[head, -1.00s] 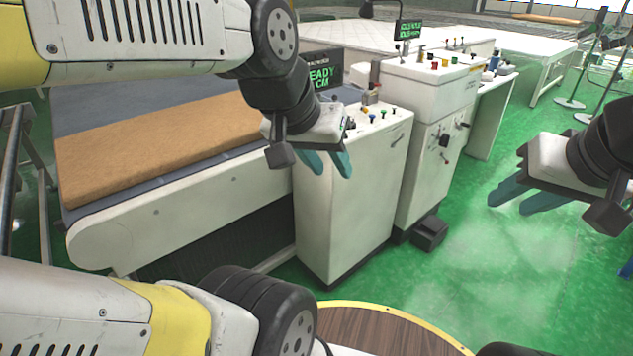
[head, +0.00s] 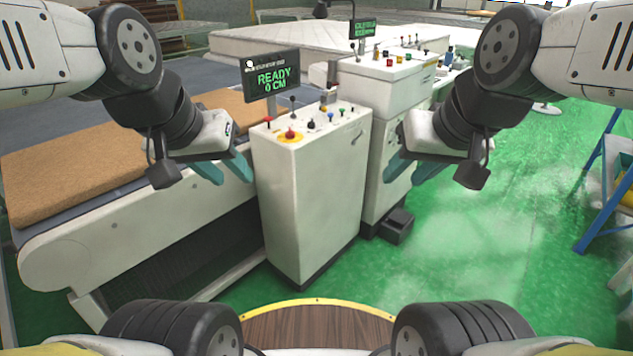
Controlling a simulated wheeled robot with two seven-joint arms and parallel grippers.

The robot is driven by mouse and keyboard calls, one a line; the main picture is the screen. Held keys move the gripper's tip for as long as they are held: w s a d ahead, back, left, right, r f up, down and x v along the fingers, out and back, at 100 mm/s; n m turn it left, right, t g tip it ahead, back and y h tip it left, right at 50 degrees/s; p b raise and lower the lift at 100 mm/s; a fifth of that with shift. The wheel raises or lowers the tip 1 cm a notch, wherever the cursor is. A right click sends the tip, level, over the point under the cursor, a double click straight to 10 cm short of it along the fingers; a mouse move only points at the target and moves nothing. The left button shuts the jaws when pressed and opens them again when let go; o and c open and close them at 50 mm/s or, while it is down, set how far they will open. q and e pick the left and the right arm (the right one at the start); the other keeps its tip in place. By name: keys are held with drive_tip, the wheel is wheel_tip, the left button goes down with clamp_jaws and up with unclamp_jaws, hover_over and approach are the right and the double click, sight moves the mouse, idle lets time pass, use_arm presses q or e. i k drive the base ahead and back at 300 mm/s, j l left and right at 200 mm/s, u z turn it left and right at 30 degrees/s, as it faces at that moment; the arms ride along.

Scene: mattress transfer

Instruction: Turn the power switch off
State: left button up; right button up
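A white control cabinet (head: 307,195) stands in front of me with a sloping top panel. The panel carries a red mushroom button on a yellow base (head: 290,135), a small red button (head: 267,120), black knobs (head: 311,125) and other coloured controls. I cannot tell which control is the power switch. A screen (head: 271,77) above it reads "READY 0 CM". My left gripper (head: 225,170) is open and empty, left of the cabinet and in front of the conveyor side. My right gripper (head: 413,170) is open and empty, right of the cabinet, partly covering the second cabinet.
A conveyor (head: 150,215) with a brown mattress slab (head: 85,155) lies at the left. A second white cabinet (head: 380,95) with buttons stands behind. A black box (head: 397,225) is on the floor beside it. A blue frame (head: 600,175) stands at the right. Green floor (head: 480,240) is open between.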

sight(290, 135)
drive_tip(key=i+l+u, duration=0.2)
drive_tip(key=i, duration=0.3)
drive_tip(key=i+l+u, duration=0.2)
drive_tip(key=i, duration=0.25)
